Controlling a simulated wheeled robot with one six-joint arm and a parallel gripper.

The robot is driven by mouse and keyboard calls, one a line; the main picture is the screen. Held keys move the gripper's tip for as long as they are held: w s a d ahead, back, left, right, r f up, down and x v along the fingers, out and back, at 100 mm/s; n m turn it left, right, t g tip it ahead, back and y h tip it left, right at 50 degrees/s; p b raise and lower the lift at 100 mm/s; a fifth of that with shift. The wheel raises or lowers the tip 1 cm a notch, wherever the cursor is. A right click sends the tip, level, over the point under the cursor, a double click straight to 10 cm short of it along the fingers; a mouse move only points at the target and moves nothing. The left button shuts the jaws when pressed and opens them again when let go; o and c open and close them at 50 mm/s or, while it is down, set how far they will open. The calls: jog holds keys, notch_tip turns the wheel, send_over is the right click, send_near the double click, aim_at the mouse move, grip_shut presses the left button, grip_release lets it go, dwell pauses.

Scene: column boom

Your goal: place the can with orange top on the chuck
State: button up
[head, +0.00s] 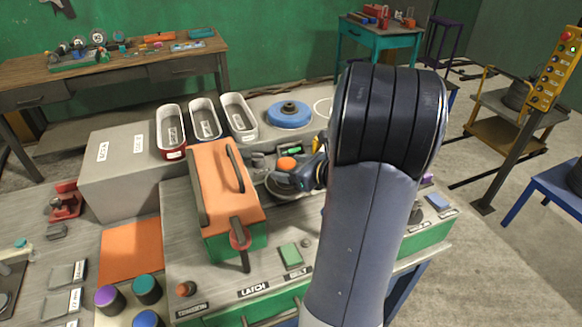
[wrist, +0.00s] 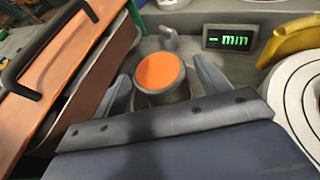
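The can with the orange top (head: 287,163) stands upright on the grey machine, left of my arm. In the wrist view the can (wrist: 160,75) shows its round orange top and grey side. My gripper (head: 292,177) is at the can; in the wrist view its two fingers (wrist: 160,84) stand on either side of the can, with a visible gap on each side. A round grey disc (head: 281,191), which looks like the chuck, lies at the can's foot, partly hidden by my gripper. I cannot tell whether the can rests on it.
An orange cover with a dark handle (head: 227,185) stands close on the left. A green-lit mm readout (wrist: 227,40) and a yellow part (wrist: 290,40) are behind and right. A blue disc (head: 289,113) and several labelled trays (head: 205,120) stand farther back.

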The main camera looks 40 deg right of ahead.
jog(key=shift+r, duration=0.2)
jog(key=v, duration=1.2)
jog(key=shift+b, duration=0.45)
